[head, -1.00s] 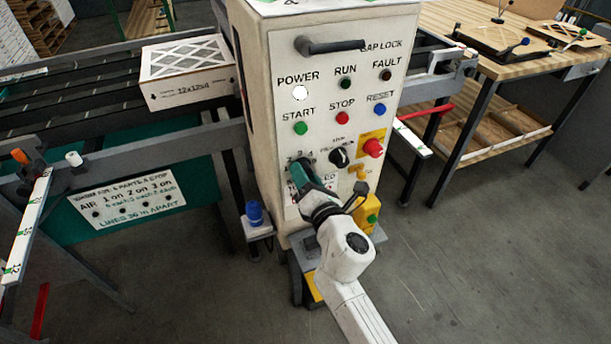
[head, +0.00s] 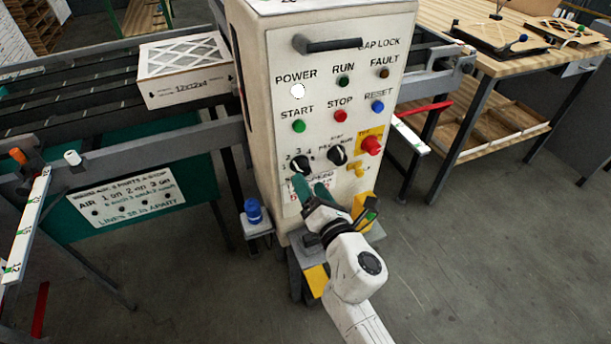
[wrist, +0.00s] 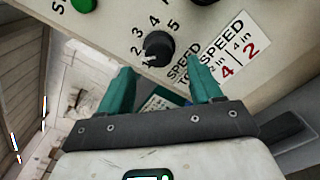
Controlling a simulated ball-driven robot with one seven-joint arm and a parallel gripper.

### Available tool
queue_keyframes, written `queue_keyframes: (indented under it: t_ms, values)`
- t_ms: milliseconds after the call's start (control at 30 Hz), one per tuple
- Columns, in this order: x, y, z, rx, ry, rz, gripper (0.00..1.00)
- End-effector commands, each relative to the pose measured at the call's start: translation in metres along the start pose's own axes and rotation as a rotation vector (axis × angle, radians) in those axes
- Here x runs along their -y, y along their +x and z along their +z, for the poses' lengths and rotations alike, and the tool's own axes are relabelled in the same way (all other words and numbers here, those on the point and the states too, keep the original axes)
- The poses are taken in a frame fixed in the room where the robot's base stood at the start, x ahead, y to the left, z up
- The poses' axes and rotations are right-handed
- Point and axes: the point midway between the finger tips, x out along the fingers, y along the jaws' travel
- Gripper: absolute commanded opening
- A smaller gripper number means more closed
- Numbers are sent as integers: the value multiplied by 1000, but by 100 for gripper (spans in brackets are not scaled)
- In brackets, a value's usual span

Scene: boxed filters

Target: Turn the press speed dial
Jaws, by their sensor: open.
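The speed dial (head: 300,165) is a round black knob low on the left of the press's pale panel. In the wrist view the dial (wrist: 159,47) has numbers 1 to 5 around it, and its light mark lies near the 1. My gripper (head: 312,190) is just below the dial in the head view. In the wrist view its green fingers (wrist: 161,82) are spread and empty, with the dial beyond the tips and between them. The fingers appear apart from the knob. A speed placard (wrist: 222,55) in black and red sits beside the dial.
A second black selector knob (head: 337,155) and a red button (head: 371,145) on a yellow plate sit right of the dial. Start (head: 299,126), stop (head: 340,116) and reset (head: 378,106) buttons are above. A boxed filter (head: 185,70) stands on the conveyor at left.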

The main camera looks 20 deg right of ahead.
Motion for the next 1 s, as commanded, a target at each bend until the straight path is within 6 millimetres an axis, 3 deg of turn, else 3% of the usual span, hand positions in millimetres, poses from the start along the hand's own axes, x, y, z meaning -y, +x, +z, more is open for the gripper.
queue_keyframes:
  t_ms: [200,400,1000]
  values:
    - [0,-39,-1,-2,-1,0,65]
    - [0,-58,-1,-1,-1,0,65]
    - [0,-61,0,0,-1,0,65]
